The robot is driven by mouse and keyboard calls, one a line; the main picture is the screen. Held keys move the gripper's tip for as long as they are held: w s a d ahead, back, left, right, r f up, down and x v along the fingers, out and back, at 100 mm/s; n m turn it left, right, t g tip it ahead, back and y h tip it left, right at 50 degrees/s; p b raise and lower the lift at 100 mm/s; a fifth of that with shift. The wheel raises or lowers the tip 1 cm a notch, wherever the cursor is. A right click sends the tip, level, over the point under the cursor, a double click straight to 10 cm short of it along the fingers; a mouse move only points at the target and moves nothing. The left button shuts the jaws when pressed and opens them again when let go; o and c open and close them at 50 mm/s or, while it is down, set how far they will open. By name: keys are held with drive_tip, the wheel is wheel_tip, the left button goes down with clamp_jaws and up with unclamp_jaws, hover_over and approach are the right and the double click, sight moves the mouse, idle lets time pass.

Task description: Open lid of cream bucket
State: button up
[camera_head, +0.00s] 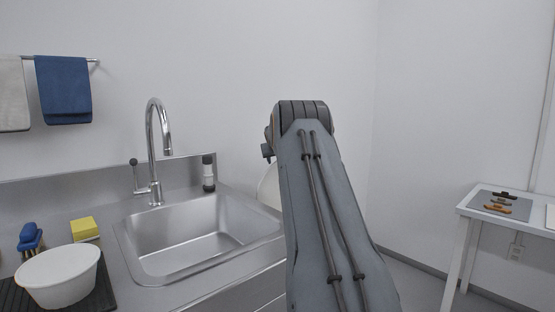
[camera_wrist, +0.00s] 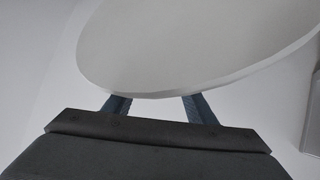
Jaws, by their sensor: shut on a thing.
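A large pale round lid (camera_wrist: 190,45) fills the upper part of the wrist view. It is tilted, and its near rim lies at my gripper (camera_wrist: 158,103). The two blue-grey fingers run up to this rim and their tips are hidden behind it; my gripper is shut on the lid. In the head view a pale rounded edge, seemingly the lid (camera_head: 269,186), shows just left of my arm, beyond the sink's right end. My arm hides the rest of it and my gripper there. The bucket's body cannot be made out in either view.
The steel sink (camera_head: 128,240) with its tall tap (camera_head: 152,150) is left of my arm. A white bowl (camera_head: 60,277), a yellow sponge (camera_head: 85,229) and a blue brush (camera_head: 30,238) stand on the counter. A white table (camera_head: 466,208) with sherds is at right; floor between is clear.

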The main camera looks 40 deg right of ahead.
drive_tip(key=v, duration=0.7)
drive_tip(key=shift+r, duration=0.35)
